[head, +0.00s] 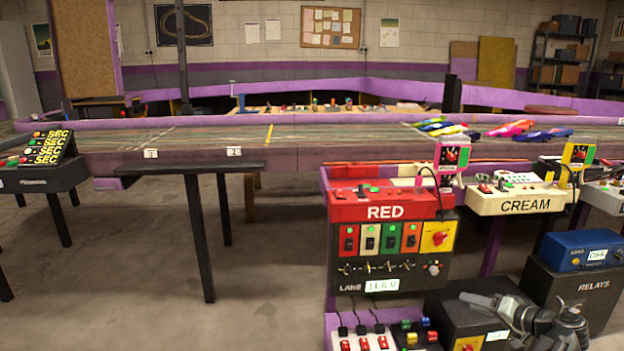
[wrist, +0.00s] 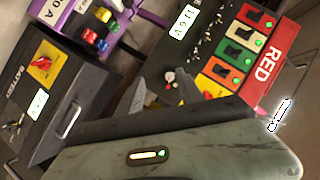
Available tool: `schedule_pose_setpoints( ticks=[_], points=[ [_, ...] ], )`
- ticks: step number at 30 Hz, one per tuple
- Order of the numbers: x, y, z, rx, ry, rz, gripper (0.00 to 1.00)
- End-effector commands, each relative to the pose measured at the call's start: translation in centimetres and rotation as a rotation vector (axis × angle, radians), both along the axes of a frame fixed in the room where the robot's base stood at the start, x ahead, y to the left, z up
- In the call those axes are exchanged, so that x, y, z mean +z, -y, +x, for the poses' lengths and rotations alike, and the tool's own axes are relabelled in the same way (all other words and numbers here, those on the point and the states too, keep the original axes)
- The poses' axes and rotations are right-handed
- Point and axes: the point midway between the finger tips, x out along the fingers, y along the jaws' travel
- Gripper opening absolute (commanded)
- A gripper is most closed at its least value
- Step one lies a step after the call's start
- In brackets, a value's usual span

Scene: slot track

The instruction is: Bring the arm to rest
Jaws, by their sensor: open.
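My arm shows at the lower right of the head view, low in front of the slot track. My gripper (head: 482,299) points left there, over the black battery box (head: 455,318) beside the RED driver station.
The RED station (head: 385,207) stands left of my arm and the CREAM station (head: 517,200) behind it. A RELAYS box (head: 560,290) carrying a blue unit (head: 575,248) is close on the right. Several cars lie on the track (head: 350,133). The floor (head: 265,280) at left is largely open.

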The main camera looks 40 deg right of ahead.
Motion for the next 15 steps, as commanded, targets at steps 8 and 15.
schedule_pose_setpoints(
  ticks=[8, 15],
  points=[
    [-0.7, -6.4, 10.3, 0.18, -0.143, 0.064, 0.44],
    [-1.9, -20.1, 22.9, 0.45, -0.416, 0.099, 0.44]
  ],
)
